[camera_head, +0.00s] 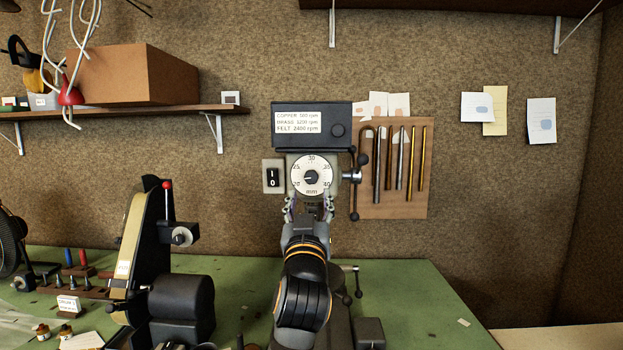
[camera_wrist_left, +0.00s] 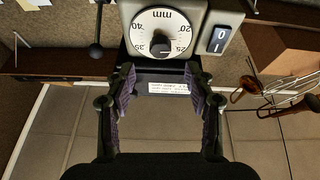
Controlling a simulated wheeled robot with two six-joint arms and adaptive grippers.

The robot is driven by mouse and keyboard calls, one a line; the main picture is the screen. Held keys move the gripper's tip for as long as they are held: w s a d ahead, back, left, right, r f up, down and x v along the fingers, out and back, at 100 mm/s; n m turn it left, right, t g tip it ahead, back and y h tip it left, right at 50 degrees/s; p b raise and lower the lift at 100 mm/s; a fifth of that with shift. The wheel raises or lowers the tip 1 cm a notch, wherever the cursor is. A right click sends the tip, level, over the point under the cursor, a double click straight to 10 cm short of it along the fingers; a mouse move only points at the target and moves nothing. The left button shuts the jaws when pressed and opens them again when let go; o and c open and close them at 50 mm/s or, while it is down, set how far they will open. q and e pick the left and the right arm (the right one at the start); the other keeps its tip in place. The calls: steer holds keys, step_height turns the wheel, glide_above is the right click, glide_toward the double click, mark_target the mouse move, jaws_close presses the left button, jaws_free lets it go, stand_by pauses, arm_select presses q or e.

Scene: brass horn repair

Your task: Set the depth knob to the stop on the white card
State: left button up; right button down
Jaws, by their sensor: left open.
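The depth knob is a small black knob (camera_head: 311,177) at the centre of a white round mm dial (camera_head: 311,163) on the front of the grey machine. The dial and black knob (camera_wrist_left: 160,44) also show in the wrist view, upside down. My left gripper (camera_head: 308,208) is just below the dial, open and empty. In the wrist view its fingers (camera_wrist_left: 159,77) are spread, with the knob beyond and between them. Small white cards (camera_head: 68,304) stand or lie on the bench at the left; their writing is too small to read. My right gripper is out of view.
A switch box (camera_head: 272,177) is left of the dial, and a lever with black balls (camera_head: 354,185) is close on its right. A speed chart panel (camera_head: 311,125) is above. A belt grinder (camera_head: 135,245) stands at the left. The bench (camera_head: 420,300) is mostly clear at the right.

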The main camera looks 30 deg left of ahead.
mark_target(311, 179)
arm_select(q)
steer(key=p+x, duration=0.2)
steer(key=x, duration=0.5)
steer(key=shift+s+a, duration=0.1)
steer(key=shift+w+a+r+p, duration=0.1)
steer(key=shift+w+a+p, duration=0.05)
steer(key=shift+w+p, duration=0.25)
steer(key=shift+c, duration=0.4)
jaws_close()
steer(key=shift+m, duration=0.3)
